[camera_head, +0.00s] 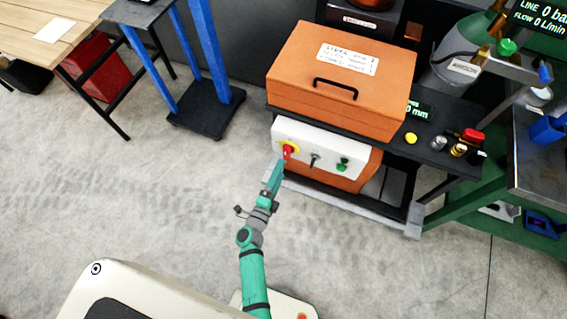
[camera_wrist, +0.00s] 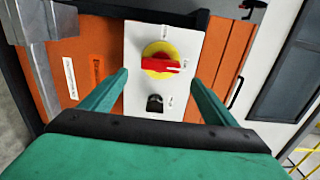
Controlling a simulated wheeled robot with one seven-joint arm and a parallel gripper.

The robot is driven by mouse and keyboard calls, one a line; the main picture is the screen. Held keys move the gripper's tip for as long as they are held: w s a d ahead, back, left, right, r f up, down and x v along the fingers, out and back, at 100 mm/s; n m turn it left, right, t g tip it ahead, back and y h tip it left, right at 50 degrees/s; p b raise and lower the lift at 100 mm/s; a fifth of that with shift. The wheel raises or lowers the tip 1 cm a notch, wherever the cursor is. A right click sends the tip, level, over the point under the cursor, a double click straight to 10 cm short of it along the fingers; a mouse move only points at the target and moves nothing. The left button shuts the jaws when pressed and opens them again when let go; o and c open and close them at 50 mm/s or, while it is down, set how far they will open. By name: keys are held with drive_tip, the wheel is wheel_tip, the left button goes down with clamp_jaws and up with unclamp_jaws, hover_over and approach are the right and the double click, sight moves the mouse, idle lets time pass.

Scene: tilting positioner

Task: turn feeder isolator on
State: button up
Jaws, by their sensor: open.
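The feeder isolator is a red rotary handle on a yellow disc (camera_head: 287,150) at the left end of a white control panel (camera_head: 318,148). It also shows in the wrist view (camera_wrist: 161,65), where the red handle lies roughly crosswise in the picture. My gripper (camera_head: 274,172) is just in front of the panel, below and left of the handle in the head view. In the wrist view my gripper (camera_wrist: 158,85) has its two green fingers spread on either side of the handle, apart from it. Nothing is held.
A black selector switch (camera_head: 314,159) and a green button (camera_head: 343,163) sit beside the isolator on the panel. An orange box (camera_head: 340,75) with a black handle stands on the dark bench above. The floor (camera_head: 130,200) left of my arm is clear.

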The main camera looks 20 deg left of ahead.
drive_tip(key=shift+s, duration=1.95)
drive_tip(key=shift+s, duration=0.1)
drive_tip(key=s+d+r+n+g, duration=0.1)
drive_tip(key=s+d+r+n, duration=0.7)
drive_tip(key=s+r+n, duration=0.1)
drive_tip(key=s+d+r+n+g, duration=0.1)
drive_tip(key=s+d+r+n, duration=0.7)
drive_tip(key=s+r, duration=0.4)
drive_tip(key=s+n, duration=0.1)
drive_tip(key=s, duration=0.1)
drive_tip(key=shift+s+d+n+g+y, duration=0.3)
